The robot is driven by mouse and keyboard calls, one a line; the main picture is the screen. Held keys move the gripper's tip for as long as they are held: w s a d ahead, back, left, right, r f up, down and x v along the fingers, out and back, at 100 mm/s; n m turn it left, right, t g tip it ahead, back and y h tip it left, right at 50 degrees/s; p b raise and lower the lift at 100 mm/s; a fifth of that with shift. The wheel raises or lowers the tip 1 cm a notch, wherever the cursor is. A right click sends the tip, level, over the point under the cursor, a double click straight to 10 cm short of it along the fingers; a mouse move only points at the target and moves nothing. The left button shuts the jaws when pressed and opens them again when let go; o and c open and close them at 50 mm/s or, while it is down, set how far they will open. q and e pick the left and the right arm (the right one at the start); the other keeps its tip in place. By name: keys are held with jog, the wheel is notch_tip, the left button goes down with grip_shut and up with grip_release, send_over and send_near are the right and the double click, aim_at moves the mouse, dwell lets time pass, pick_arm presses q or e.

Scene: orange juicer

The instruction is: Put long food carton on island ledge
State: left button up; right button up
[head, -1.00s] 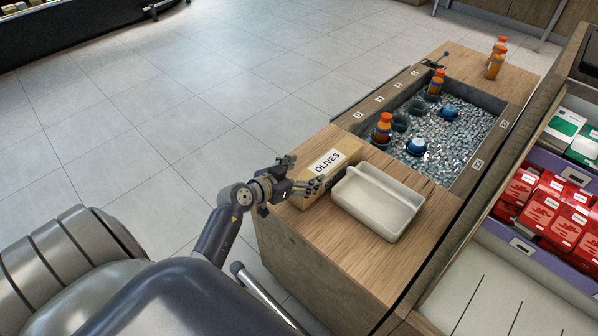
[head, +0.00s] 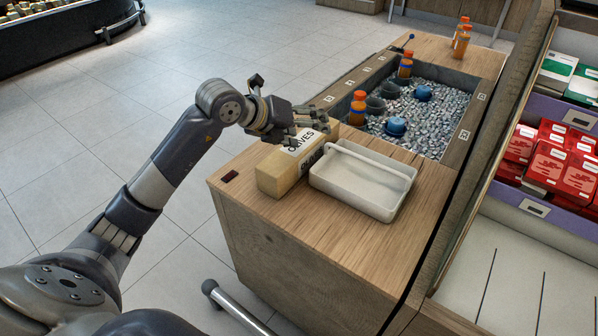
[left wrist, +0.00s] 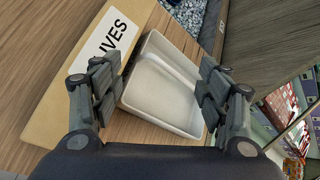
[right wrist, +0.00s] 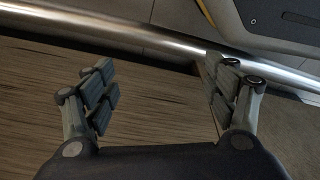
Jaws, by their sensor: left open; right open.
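The long food carton (head: 284,171) is a tan box with a white OLIVES label. It lies on the wooden island top, beside a white tray. My left gripper (head: 312,124) is open above the carton's far end. In the left wrist view the carton (left wrist: 72,82) is at the left, partly behind one finger, and the white tray (left wrist: 160,92) lies between the open fingers (left wrist: 158,90). My right gripper (right wrist: 160,92) is open and empty, near a wooden panel and a metal rail; it is not in the head view.
The tray (head: 352,190) sits right of the carton. Behind it is a bin of ice (head: 425,122) with orange bottles (head: 357,106) and blue-topped items. A raised wooden partition (head: 490,140) borders the island on the right. The near island top (head: 310,235) is clear.

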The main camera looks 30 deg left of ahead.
aim_at(302, 141)
pick_arm(q)
jog(key=a+m+y+b, duration=0.1)
jog(key=m, duration=0.1)
jog(key=s+a+f+m+b, duration=0.1)
jog(key=a+f+m+y+b, duration=0.1)
jog(key=a+m, duration=0.1)
jog(key=shift+s+a+f+m+g+y, duration=0.1)
jog(key=shift+s+f+m+g+y, duration=0.05)
jog(key=shift+s+m+g+y, duration=0.2)
jog(key=shift+s+a+m+b, duration=0.1)
jog(key=shift+a+m+b, duration=0.15)
jog(key=shift+m+b, duration=0.15)
jog(key=shift+a+f, duration=0.1)
jog(key=x, duration=0.9)
jog(key=shift+w+f, duration=0.25)
jog(key=shift+w, duration=0.05)
jog(key=shift+w+f, duration=0.25)
jog(key=shift+f, duration=0.05)
pick_arm(e)
jog(key=w+r, duration=0.1)
jog(key=w+a+r, duration=0.1)
jog(key=w+r, duration=0.1)
jog(key=shift+w, duration=0.15)
pick_arm(q)
jog(key=shift+r, duration=0.1)
jog(key=c, duration=1.1)
